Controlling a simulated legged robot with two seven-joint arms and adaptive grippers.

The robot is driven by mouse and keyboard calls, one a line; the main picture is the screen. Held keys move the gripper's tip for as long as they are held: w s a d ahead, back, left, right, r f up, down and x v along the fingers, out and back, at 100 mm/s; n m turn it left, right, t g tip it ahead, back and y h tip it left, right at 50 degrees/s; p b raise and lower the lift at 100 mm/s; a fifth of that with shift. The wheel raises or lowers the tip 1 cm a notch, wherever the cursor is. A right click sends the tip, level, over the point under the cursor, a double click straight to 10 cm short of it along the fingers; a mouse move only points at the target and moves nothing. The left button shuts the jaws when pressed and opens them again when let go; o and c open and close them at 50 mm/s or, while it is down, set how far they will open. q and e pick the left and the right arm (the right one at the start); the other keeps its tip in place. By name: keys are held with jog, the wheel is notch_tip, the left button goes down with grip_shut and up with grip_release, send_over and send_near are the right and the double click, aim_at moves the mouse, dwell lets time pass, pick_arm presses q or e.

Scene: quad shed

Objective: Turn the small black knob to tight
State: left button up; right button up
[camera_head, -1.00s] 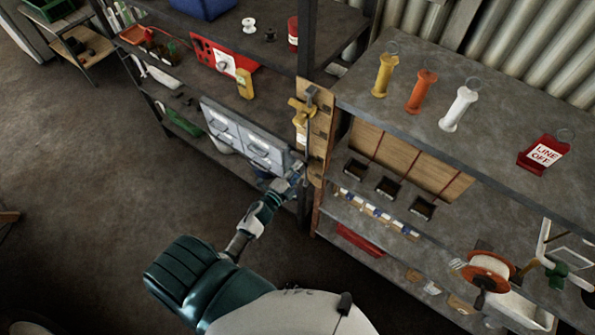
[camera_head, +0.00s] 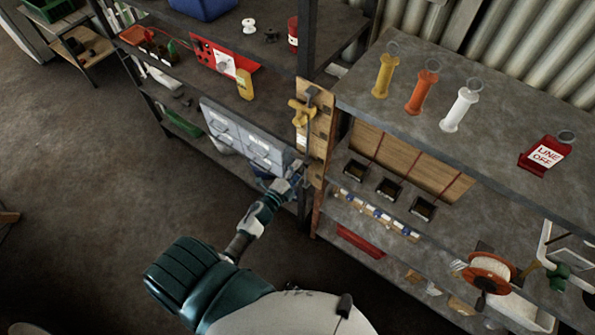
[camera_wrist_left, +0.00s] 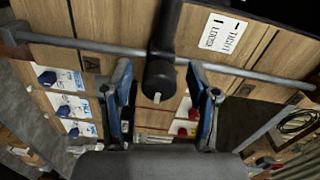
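The small black knob (camera_wrist_left: 160,82) is in the middle of the left wrist view, with a small white mark on its end. It sits by a grey metal bar that crosses a wooden board. A white card reading TIGHT and LOOSE (camera_wrist_left: 223,32) is on the board and appears turned in this view. My left gripper (camera_wrist_left: 159,70) is open, with one blue finger on each side of the knob and visible gaps to it. In the head view my left gripper (camera_head: 298,173) is at the lower part of the upright wooden board (camera_head: 322,122); the knob cannot be made out there. My right gripper is out of view.
Blue parts on white cards (camera_wrist_left: 62,106) and red parts (camera_wrist_left: 186,116) are on the board near the fingers. A yellow fitting (camera_head: 301,112) is higher on the board. A grey panel (camera_head: 245,138) stands left of the gripper, and shelves (camera_head: 440,120) stand right.

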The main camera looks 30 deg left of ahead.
pick_arm(q)
jog(key=s+a, duration=0.1)
jog(key=s, duration=1.1)
jog(key=s+d+f+n+g, duration=0.1)
jog(key=s+f+n+g, duration=0.25)
jog(key=f, duration=0.65)
jog(key=s+d+f+n+g+y, duration=0.1)
jog(key=s+f+n+g, duration=0.2)
jog(key=f, duration=0.7)
jog(key=s+d+f+n+g, duration=0.2)
jog(key=s+f+n, duration=0.15)
jog(key=f, duration=0.65)
jog(key=s+d+f+n+g, duration=0.1)
jog(key=s+f+g, duration=0.1)
jog(key=s+f, duration=0.3)
jog(key=s+d+f+n+g, duration=0.1)
jog(key=s+f+n+g, duration=0.1)
jog(key=s, duration=0.9)
jog(key=s+d+f+n+g, duration=0.1)
jog(key=s+f+g, duration=0.3)
jog(key=s+f, duration=0.3)
jog(key=shift+s+d+f+n, duration=0.25)
jog(key=shift+s+f+n, duration=0.05)
jog(key=shift+s+n, duration=0.15)
